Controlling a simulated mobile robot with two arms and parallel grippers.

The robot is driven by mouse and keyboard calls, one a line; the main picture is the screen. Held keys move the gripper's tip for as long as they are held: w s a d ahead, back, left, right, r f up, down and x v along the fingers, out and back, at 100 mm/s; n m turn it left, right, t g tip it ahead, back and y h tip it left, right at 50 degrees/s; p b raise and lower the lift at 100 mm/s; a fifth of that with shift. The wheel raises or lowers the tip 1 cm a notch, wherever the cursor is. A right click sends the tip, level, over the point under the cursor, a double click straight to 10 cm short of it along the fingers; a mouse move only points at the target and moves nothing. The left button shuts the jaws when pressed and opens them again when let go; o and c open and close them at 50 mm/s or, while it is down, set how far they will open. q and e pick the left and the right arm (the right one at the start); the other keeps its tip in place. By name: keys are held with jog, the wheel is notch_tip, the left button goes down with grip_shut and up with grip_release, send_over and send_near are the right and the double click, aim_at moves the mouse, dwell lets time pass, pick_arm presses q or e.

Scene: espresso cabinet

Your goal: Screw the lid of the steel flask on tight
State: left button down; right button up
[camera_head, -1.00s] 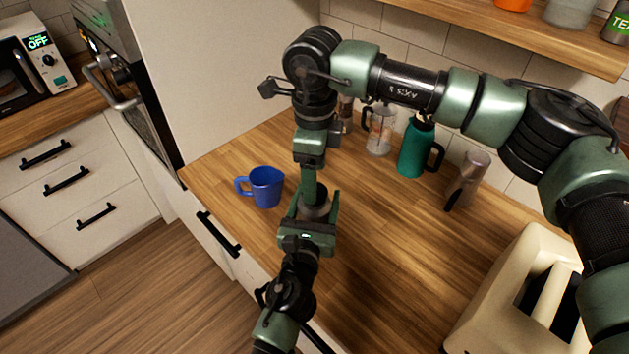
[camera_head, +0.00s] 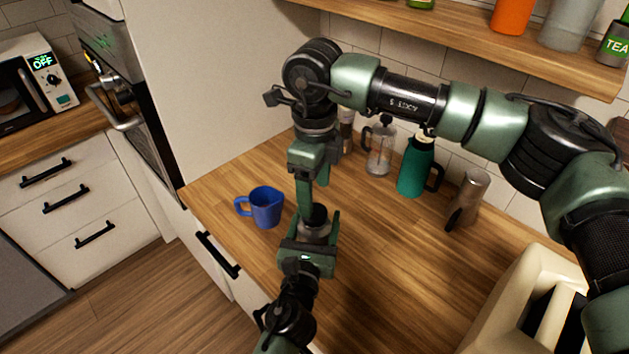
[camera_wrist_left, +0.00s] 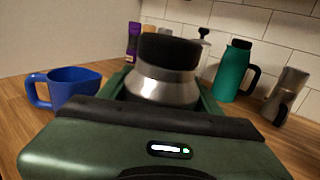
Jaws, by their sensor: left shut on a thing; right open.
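The steel flask (camera_wrist_left: 165,88) stands upright between the jaws of my left gripper (camera_head: 312,244), which is shut on its body. In the head view the flask (camera_head: 314,233) is partly hidden by that gripper. Its black lid (camera_wrist_left: 169,50) sits on top of the steel neck; how tightly it is seated cannot be told. The lid also shows in the head view (camera_head: 318,214). My right gripper (camera_head: 312,196) comes down from above, open and empty, its fingers pointing down over the lid. No right finger shows around the lid in the left wrist view.
A blue mug (camera_head: 266,208) stands left of the flask. A glass press pot (camera_head: 380,150), a green jug (camera_head: 415,165) and a metal moka pot (camera_head: 470,198) stand behind. A cream toaster (camera_head: 520,290) is at right. A shelf (camera_head: 480,40) hangs above.

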aim_at(315, 211)
jog(key=shift+f, duration=3.15)
grip_shut()
jog(key=shift+m, duration=0.3)
jog(key=shift+o, duration=0.8)
grip_release()
jog(key=shift+r, duration=0.1)
notch_tip(315, 211, up, 12)
